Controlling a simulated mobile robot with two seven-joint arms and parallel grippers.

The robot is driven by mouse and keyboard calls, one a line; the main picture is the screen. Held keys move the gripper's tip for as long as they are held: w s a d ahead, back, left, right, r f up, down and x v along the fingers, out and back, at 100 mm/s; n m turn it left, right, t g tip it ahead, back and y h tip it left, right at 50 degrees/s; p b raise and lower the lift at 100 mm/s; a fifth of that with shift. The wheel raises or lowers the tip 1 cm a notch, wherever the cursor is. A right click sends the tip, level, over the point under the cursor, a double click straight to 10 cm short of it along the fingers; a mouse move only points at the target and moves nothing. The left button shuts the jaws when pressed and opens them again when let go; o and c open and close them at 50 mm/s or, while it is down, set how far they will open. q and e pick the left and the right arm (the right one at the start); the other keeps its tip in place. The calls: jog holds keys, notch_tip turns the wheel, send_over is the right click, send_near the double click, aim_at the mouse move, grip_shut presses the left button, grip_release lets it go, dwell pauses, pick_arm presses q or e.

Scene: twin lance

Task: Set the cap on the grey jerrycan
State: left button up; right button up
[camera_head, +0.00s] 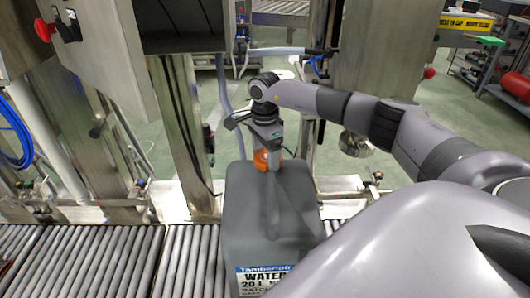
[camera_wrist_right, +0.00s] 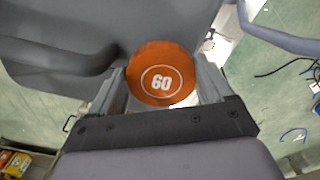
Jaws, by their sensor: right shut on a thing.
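The grey jerrycan (camera_head: 262,225) stands on the roller conveyor in the head view, with a white and blue WATER label low on its near side. My right gripper (camera_head: 268,150) is over the top of the can, shut on the orange cap (camera_head: 261,160). In the right wrist view the orange cap (camera_wrist_right: 161,73), marked 60, sits between the two fingers of the right gripper (camera_wrist_right: 163,88). The cap is at or just above the can's top; I cannot tell whether it touches the neck, which is hidden. My left gripper is not in view.
The roller conveyor (camera_head: 80,262) runs across the front. Steel machine columns (camera_head: 182,125) stand behind it on the left, and a steel cabinet (camera_head: 385,50) at the back right. A hose nozzle (camera_head: 315,52) hangs behind my right wrist.

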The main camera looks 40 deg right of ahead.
jog(key=shift+f, duration=0.55)
jog(key=o, duration=0.9)
jog(key=shift+r, duration=0.15)
notch_tip(320, 180, up, 7)
jog(key=shift+s, duration=0.1)
